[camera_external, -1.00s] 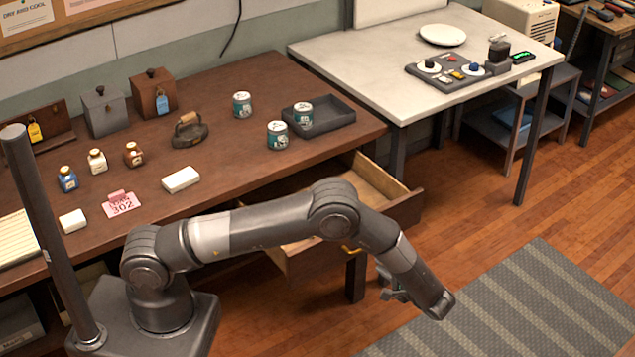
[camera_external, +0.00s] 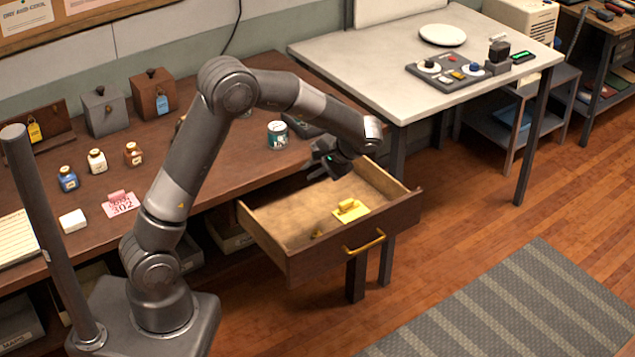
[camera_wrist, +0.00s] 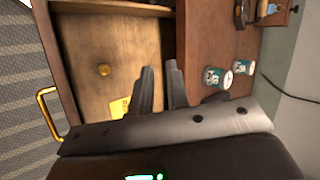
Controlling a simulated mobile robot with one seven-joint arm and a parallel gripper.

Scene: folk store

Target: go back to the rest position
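My gripper (camera_external: 325,165) hangs above the back part of the open drawer (camera_external: 285,262), clear of its floor. In the wrist view my gripper (camera_wrist: 160,66) shows two dark fingers with a narrow gap between them and nothing held. My arm rises from its base at the lower left, bends high at the elbow over the brown desk (camera_external: 262,80), and reaches down to the right. A yellow card with a clip (camera_external: 350,210) lies in the drawer, and a small brass piece (camera_wrist: 103,70) lies there too.
Small bottles (camera_external: 97,161) stand to the left. A white-topped table (camera_external: 370,55) stands at the right. The striped mat (camera_external: 500,310) is clear.

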